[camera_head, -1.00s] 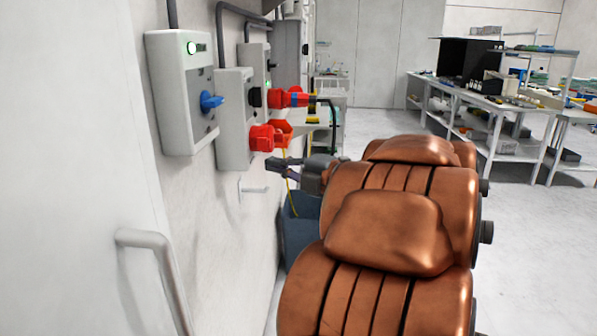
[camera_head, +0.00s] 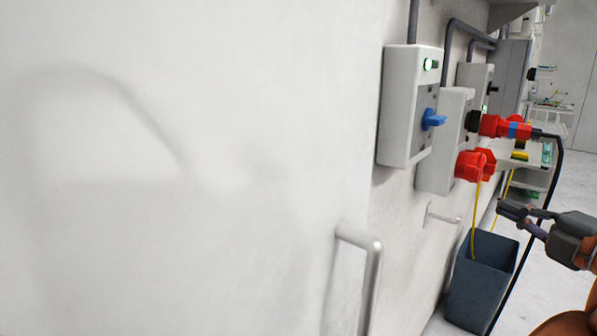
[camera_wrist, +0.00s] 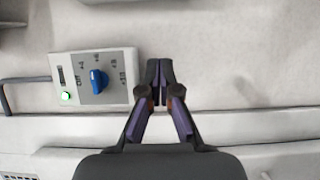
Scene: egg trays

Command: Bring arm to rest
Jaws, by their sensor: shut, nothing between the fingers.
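My gripper (camera_head: 513,210) is at the right side of the head view, in front of the wall and above a dark bin. Its fingers are shut and empty. In the wrist view my gripper (camera_wrist: 160,68) shows its two dark and purple fingers together at the tips. A copper-coloured part of my arm shows at the lower right corner of the head view; the rest of the arm is out of frame.
A switch box with a blue knob (camera_head: 432,119) hangs on the wall; its blue knob (camera_wrist: 97,79) also shows in the wrist view. Red plugs (camera_head: 475,165) and a black cable stick out nearby. A dark bin (camera_head: 480,285) stands below. A door handle (camera_head: 372,285) protrudes closer by.

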